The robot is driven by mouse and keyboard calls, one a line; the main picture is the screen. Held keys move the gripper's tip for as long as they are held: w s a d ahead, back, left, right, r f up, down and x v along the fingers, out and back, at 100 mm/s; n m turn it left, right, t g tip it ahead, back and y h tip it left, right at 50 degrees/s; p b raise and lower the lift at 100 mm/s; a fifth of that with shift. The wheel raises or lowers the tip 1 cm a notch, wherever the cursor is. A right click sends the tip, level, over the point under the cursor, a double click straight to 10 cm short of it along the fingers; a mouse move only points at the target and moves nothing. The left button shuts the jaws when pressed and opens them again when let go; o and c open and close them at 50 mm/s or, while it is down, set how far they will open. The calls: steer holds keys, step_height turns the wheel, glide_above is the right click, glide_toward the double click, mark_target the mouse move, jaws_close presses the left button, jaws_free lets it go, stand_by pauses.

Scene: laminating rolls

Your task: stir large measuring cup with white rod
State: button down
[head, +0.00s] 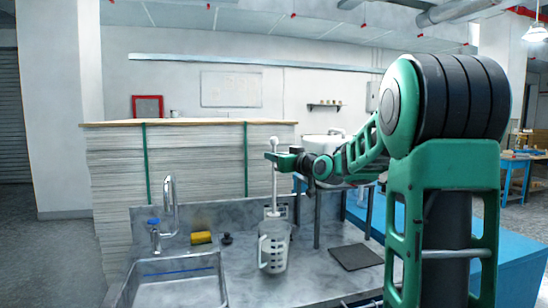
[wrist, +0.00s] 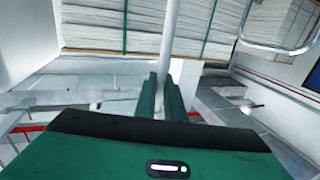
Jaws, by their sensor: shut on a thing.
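The large measuring cup (head: 273,248) is clear with white markings and a handle on its left, and it stands upright on the grey counter. The white rod (head: 274,180) is near vertical above it, with its lower end at or in the cup's mouth; how deep it reaches is hard to tell. My gripper (head: 273,157) is shut on the rod's upper part. In the wrist view, the green fingers of my gripper (wrist: 163,100) close around the white rod (wrist: 169,40). The cup is not clearly visible in the wrist view.
A sink (head: 180,283) with a faucet (head: 172,205) is left of the cup. A yellow sponge (head: 201,238) and a small black stopper (head: 227,239) lie behind the sink. A dark flat mat (head: 355,257) lies to the right. A tall sheet stack (head: 195,165) stands behind.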

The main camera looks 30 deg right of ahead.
mark_target(274, 210)
steer(key=shift+f, duration=9.2)
steer(key=shift+a, duration=0.15)
